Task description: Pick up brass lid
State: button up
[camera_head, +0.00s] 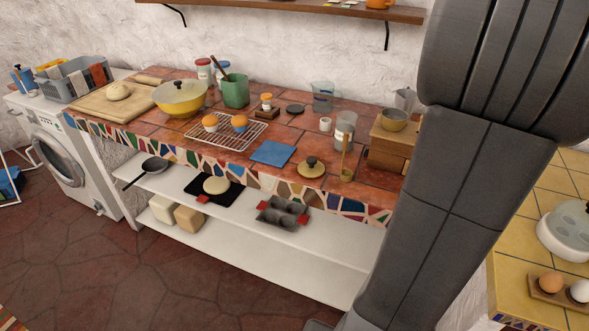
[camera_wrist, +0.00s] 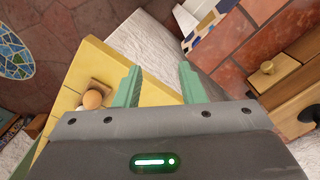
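The brass lid (camera_head: 311,167) is a small round golden lid with a dark knob. It lies on the tiled counter (camera_head: 375,200) near its front edge in the head view, just right of a blue square mat. I cannot make it out in the wrist view. My gripper (camera_wrist: 160,84) shows its two green fingers in the wrist view, spread apart with nothing between them. It is away from the lid, with a yellow-tiled counter (camera_wrist: 95,65) beyond the fingers. The head view does not show my gripper.
A wire rack (camera_head: 228,131) stands farther left. Eggs (camera_head: 551,282) sit on the yellow counter.

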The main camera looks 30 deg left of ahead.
aim_at(310, 168)
jog(key=i+j+u, duration=0.15)
jog(key=u, duration=0.25)
jog(key=i+j+u, duration=0.2)
jog(key=u, duration=0.2)
jog(key=i+j+u, duration=0.15)
jog(key=u, duration=0.25)
